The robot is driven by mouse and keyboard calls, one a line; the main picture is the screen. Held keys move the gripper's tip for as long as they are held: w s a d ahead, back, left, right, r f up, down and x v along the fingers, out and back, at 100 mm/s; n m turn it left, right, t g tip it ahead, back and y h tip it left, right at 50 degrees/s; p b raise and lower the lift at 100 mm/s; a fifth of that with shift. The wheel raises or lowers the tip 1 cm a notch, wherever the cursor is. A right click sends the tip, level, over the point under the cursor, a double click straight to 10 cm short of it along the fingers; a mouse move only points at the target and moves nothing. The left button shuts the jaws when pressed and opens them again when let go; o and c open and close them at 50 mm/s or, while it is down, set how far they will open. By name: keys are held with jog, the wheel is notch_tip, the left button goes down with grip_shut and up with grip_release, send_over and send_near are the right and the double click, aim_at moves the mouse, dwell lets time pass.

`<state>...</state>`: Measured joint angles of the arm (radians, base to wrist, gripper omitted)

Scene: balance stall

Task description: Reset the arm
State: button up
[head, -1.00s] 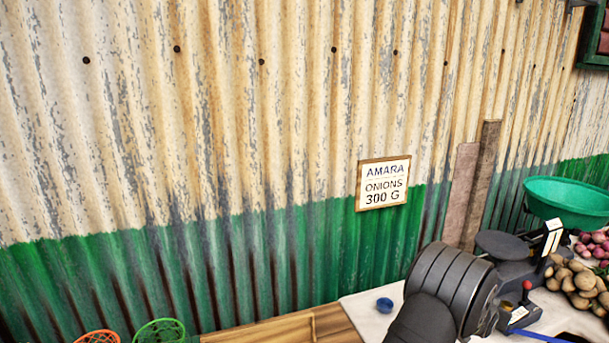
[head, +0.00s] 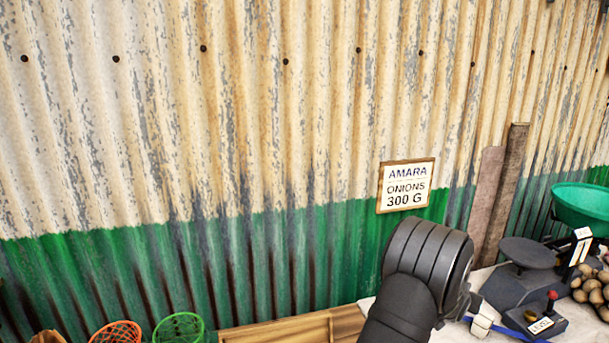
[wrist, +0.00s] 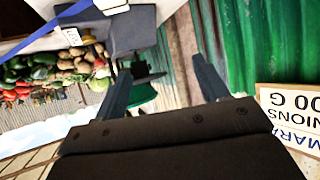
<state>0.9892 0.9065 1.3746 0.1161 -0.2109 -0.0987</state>
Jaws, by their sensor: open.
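My arm shows at the lower right of the head view as thick dark links in front of the green corrugated wall. Its fingers cannot be made out there. In the wrist view my gripper (wrist: 162,68) is open, its two dark fingers wide apart with nothing held between them. Behind the fingers appear a dark scale part and a green bowl, at a distance. The wrist view is turned nearly upside down.
A sign reading "AMARA ONIONS 300 G" (head: 406,186) is on the wall close to my arm. A balance scale (head: 527,254) with a green bowl (head: 583,207) stands right of it, near potatoes (head: 592,290). Orange (head: 117,333) and green (head: 180,329) baskets stand lower left.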

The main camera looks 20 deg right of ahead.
jog(key=w+a+r+n+t+y, duration=0.1)
jog(key=w+a+n, duration=0.1)
jog(key=w+a, duration=0.8)
jog(key=shift+w+a+r+t, duration=0.35)
jog(key=shift+w+a+t, duration=0.05)
jog(key=shift+a, duration=1.4)
